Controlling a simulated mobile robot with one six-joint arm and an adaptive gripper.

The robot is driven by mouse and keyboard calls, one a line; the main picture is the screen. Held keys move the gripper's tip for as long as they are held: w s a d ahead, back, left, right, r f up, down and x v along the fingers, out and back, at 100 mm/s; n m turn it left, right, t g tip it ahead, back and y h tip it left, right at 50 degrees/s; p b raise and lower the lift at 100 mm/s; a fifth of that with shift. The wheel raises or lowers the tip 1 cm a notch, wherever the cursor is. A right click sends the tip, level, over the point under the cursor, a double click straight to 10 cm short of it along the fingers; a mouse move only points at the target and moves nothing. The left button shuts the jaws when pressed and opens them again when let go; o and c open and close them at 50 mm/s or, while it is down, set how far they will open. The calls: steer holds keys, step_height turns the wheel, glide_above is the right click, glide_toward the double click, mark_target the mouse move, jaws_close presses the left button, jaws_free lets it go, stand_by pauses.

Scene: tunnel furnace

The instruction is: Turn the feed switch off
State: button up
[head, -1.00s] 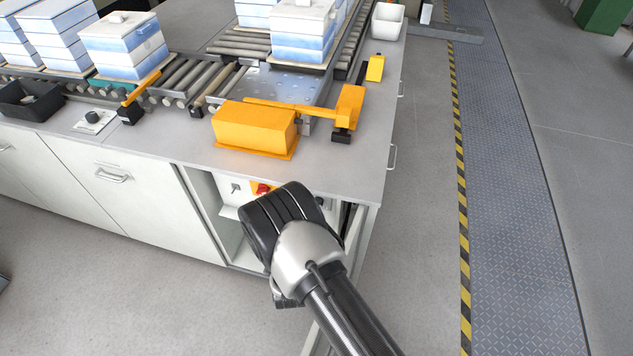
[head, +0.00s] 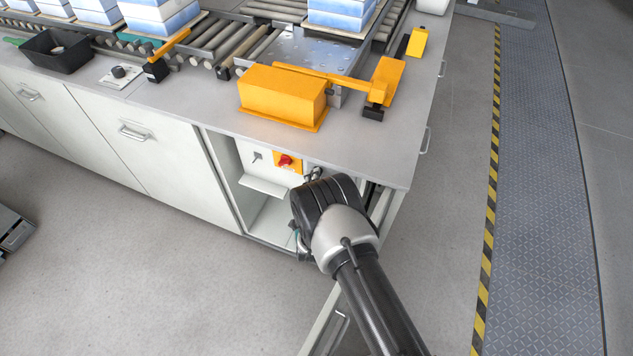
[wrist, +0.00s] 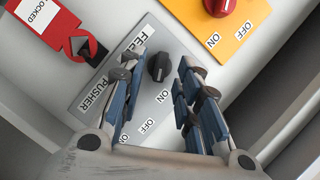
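In the wrist view, a black feed knob (wrist: 160,67) sits on a grey plate (wrist: 178,110) marked FEED and PUSHER, with ON and OFF labels. My gripper (wrist: 162,60) is open, with one finger on each side of this knob. I cannot tell whether either finger touches it. The left finger hides part of the plate and the lettering. The knob's exact setting is unclear. In the head view, my gripper (head: 312,180) is at the open cabinet bay under the counter, hiding the feed knob there.
A red knob (wrist: 222,5) on a yellow plate (wrist: 243,30) is right of my gripper in the wrist view. A red lockout piece with a LOCKED tag (wrist: 42,12) is at upper left. The counter (head: 215,115) overhangs the bay. A cabinet wall stands close by.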

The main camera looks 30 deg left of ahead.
steer(key=shift+w+a+f, duration=0.1)
steer(key=shift+w+a, duration=0.15)
steer(key=shift+w, duration=0.35)
steer(key=shift+c, duration=0.5)
jaws_close()
